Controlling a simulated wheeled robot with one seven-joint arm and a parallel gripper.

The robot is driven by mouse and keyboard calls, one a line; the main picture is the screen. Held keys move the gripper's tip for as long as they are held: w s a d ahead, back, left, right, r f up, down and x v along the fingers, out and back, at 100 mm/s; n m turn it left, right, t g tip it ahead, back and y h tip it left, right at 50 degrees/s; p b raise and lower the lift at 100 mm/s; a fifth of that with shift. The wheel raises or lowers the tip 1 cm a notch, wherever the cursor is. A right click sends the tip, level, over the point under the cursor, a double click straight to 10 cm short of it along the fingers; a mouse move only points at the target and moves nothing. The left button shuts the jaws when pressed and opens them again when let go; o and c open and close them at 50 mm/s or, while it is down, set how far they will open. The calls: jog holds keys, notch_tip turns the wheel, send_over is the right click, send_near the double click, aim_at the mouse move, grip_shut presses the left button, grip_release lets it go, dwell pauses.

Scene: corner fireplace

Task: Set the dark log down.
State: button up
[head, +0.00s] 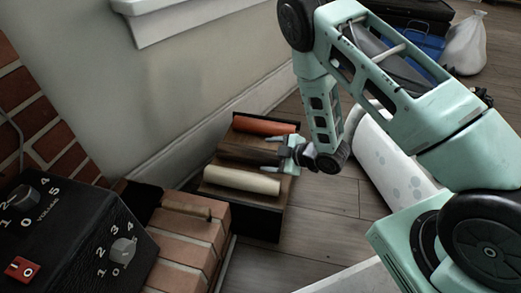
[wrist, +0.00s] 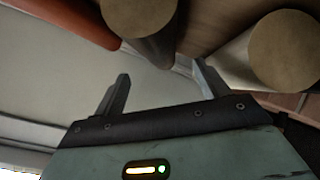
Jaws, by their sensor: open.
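The dark log (head: 246,154) lies across the wooden stand (head: 262,219) in the head view, between an orange-red log (head: 264,125) and a cream log (head: 241,180). My gripper (head: 284,152) is at the dark log's right end. In the wrist view my gripper (wrist: 161,72) has its fingers spread, with nothing clasped between the tips. The dark log (wrist: 157,48) shows beyond the fingers, its round tan end cut by the top edge. The cream log (wrist: 236,62) is to the right and the orange-red log (wrist: 68,20) to the upper left. Exact finger contact cannot be told.
A brick ledge (head: 190,243) and a black control box (head: 75,240) with knobs stand at the lower left. A wall with a baseboard runs behind the stand. A white cylinder (head: 385,155) lies right of my gripper. Wooden floor (head: 325,215) is clear in front.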

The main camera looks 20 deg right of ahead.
jog(key=p+v, duration=0.2)
jog(key=v, duration=0.3)
jog(key=s+a+r+m+g+h, duration=0.1)
jog(key=a+r+m+g+h, duration=0.1)
jog(key=a+r, duration=0.4)
jog(key=s+a+r+m+g+h, duration=0.1)
jog(key=a+r+m+g+h, duration=0.15)
jog(key=r, duration=0.55)
jog(key=s+a+r+m+g, duration=0.1)
jog(key=s+r, duration=0.3)
jog(key=s, duration=0.3)
jog(key=s+a+r+g+h, duration=0.1)
jog(key=s+r, duration=0.3)
jog(key=s, duration=0.4)
jog(key=s+r+m+g+h, duration=0.1)
jog(key=s+r+g, duration=0.2)
jog(key=s, duration=0.5)
jog(key=shift+a+r+m, duration=0.35)
jog(key=shift+a+r, duration=0.05)
jog(key=shift+r, duration=0.5)
notch_tip(320, 180, up, 46)
jog(key=p, duration=4.5)
jog(key=shift+f+p, duration=0.15)
jog(key=shift+p, duration=0.15)
